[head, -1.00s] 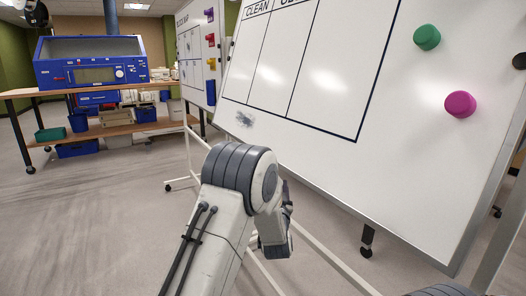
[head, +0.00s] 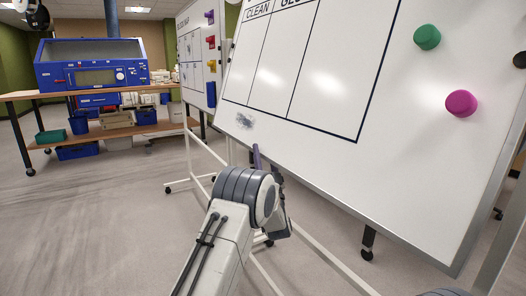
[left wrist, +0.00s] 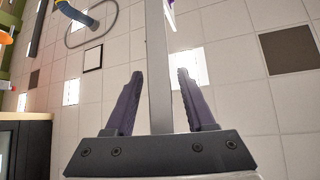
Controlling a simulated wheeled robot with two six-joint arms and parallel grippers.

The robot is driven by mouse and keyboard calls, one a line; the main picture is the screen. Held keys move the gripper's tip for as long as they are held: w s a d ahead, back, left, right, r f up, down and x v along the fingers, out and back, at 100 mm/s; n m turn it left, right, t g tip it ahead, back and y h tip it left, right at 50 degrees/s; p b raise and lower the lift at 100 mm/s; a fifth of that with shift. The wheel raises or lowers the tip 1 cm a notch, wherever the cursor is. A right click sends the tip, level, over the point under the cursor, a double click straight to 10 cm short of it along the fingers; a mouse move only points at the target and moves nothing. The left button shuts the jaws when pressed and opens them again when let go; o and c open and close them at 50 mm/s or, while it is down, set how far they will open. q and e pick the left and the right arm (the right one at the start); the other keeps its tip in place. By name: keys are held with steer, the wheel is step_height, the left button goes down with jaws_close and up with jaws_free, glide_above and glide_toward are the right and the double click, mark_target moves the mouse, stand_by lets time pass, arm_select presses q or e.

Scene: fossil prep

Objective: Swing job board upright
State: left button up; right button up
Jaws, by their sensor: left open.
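The large white job board (head: 420,150), with the columns "CLEAN" and a partly cut-off second word, fills the right of the head view. It leans at a tilt on a wheeled frame. My left gripper (head: 256,157) is raised at its lower left, fingers pointing up; only a dark purple finger shows there. In the left wrist view both fingers of the left gripper (left wrist: 160,75) are open, with a pale grey bar (left wrist: 158,50), apparently the board's edge, between them. Gaps show on both sides. My right gripper is not in view.
Green (head: 427,37) and magenta (head: 461,103) magnets sit on the board. A second whiteboard (head: 195,75) stands close behind on the left. A workbench (head: 110,130) with a blue cabinet (head: 92,62) is at the back left. The floor at left is clear.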

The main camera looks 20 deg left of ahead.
arm_select(q)
steer(key=shift+x, duration=0.8)
jaws_close()
steer(key=shift+f, duration=0.1)
stand_by(0.8)
